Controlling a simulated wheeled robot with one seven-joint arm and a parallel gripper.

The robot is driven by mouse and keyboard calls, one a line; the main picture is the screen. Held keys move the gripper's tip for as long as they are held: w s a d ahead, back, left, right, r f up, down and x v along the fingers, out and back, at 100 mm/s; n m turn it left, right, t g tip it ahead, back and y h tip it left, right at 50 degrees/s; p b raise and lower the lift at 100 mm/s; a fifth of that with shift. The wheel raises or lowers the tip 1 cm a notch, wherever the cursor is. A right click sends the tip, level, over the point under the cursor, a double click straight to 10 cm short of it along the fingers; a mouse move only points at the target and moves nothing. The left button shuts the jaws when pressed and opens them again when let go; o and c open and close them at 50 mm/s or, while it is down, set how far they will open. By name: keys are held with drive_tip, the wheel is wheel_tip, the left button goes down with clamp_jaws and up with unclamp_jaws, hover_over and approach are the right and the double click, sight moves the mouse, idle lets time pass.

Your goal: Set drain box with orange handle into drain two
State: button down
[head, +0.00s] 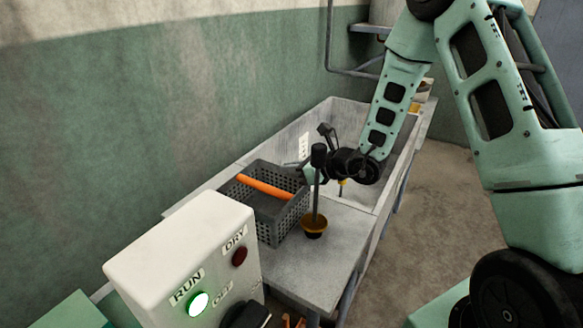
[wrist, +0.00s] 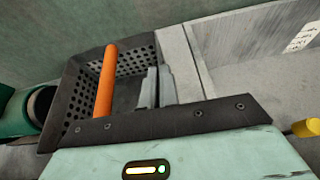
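The drain box (head: 283,224) is a dark grey perforated basket with an orange handle (head: 265,187) across its top. It sits upright on the near end of the grey counter. In the wrist view the box (wrist: 72,112) and its orange handle (wrist: 105,82) fill the left half. My gripper (head: 303,174) is at the box's far right side. Its light grey fingers (wrist: 157,87) look close together, to the right of the handle and apart from it, with nothing visible between them. A grey sink basin (head: 346,112) lies beyond the box; its floor is partly hidden by my arm. I cannot tell which drain is two.
A plunger-like tool (head: 314,226) with a dark upright handle stands right of the box. A white control box (head: 185,250) with a lit green RUN light is in front. A white label (head: 304,145) is on the basin wall. The counter's front right is clear.

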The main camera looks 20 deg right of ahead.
drive_tip(key=shift+f, duration=0.15)
drive_tip(key=c, duration=1.7)
unclamp_jaws()
